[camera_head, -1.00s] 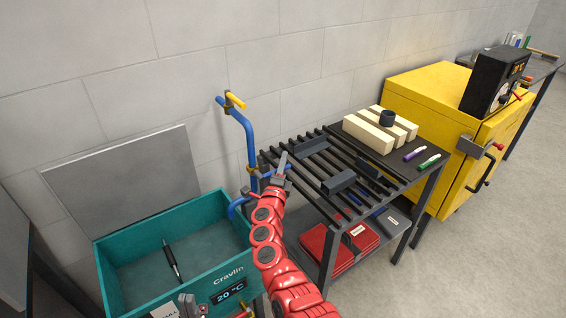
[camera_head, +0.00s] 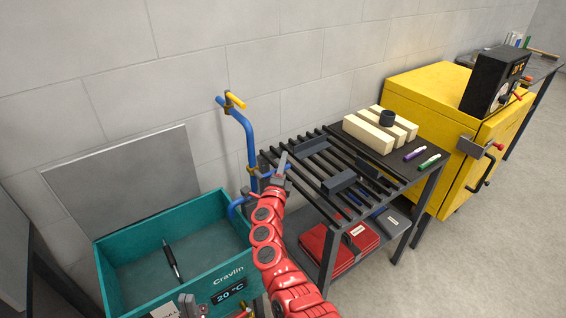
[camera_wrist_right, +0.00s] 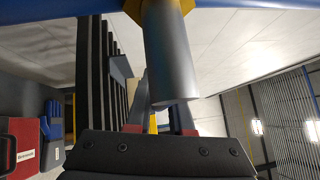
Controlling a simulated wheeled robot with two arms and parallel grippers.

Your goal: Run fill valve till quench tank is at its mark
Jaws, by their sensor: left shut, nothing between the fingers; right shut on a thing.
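The teal quench tank (camera_head: 118,284) stands at lower left, with a "20 °C" display on its front. A black pen-like rod (camera_head: 172,260) shows inside. I cannot make out a water level or mark. A blue standpipe (camera_head: 248,140) with a yellow handle (camera_head: 235,100) rises behind the tank's right end. My right gripper (camera_head: 283,162) is at the pipe's side branch, shut on a part of the valve. In the right wrist view, a grey cylinder (camera_wrist_right: 168,60) hangs below a blue pipe (camera_wrist_right: 230,12), by the fingers. My left gripper (camera_head: 188,303) is shut and empty at the tank's front.
A black slatted rack table (camera_head: 300,195) stands right of the tank, with pale blocks (camera_head: 370,135) and two markers on top. A red case (camera_head: 318,255) lies on its lower shelf. A yellow cabinet (camera_head: 425,90) stands beyond. Floor at right is clear.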

